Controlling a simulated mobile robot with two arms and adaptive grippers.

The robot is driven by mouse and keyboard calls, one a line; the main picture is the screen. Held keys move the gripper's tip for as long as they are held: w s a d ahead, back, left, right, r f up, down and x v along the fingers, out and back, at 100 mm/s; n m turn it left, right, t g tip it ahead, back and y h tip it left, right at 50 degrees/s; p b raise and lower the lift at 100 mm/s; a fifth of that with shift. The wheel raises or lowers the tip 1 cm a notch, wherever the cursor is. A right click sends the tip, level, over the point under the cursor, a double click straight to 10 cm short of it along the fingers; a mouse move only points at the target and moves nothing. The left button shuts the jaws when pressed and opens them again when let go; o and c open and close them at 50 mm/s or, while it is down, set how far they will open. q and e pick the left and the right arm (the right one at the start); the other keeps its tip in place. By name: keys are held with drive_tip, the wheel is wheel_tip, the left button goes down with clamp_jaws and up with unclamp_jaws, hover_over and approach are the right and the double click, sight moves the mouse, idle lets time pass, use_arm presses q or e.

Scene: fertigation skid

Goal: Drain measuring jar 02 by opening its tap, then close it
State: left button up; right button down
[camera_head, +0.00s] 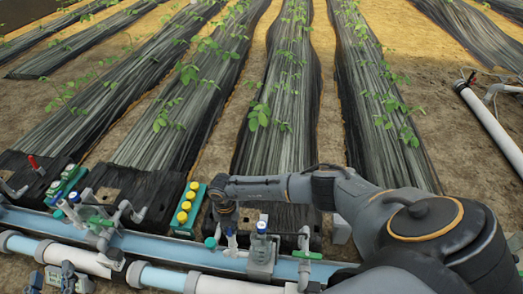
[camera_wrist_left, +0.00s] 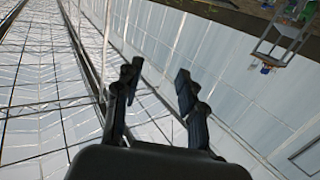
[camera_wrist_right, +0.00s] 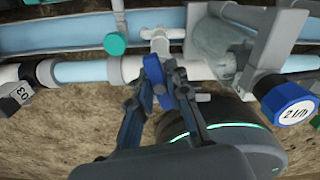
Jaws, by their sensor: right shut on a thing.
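My right gripper (camera_wrist_right: 158,85) is shut on a blue tap handle (camera_wrist_right: 160,97) on a white pipe fitting. In the head view my right gripper (camera_head: 228,222) points down beside a grey bracket with a blue-capped part (camera_head: 261,228). A clear, jar-like cylinder (camera_wrist_right: 212,45) stands just right of the handle in the right wrist view. I see no number 02, and the fingers partly hide the handle. My left gripper (camera_wrist_left: 156,82) is open and empty in the left wrist view, away from the pipes; it is not seen in the head view.
A teal cap (camera_wrist_right: 115,43) is near the pipes. A green block with yellow caps (camera_head: 187,208) stands left of the arm. Planted rows lie behind.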

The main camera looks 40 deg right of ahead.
drive_tip(key=shift+w+d+m+p, duration=0.15)
drive_tip(key=shift+m+p, duration=0.7)
drive_tip(key=shift+m, duration=0.65)
use_arm(q)
drive_tip(key=s+a+f+g+y, duration=0.1)
drive_tip(key=s+a+f+g, duration=0.1)
drive_tip(key=f+g, duration=0.3)
wheel_tip(320, 180, down, 3)
drive_tip(key=shift+s+r+y, duration=0.15)
drive_tip(key=shift+s+y, duration=0.15)
drive_tip(key=shift+s, duration=0.45)
use_arm(e)
drive_tip(key=c, duration=1.3)
unclamp_jaws()
drive_tip(key=shift+o, duration=0.2)
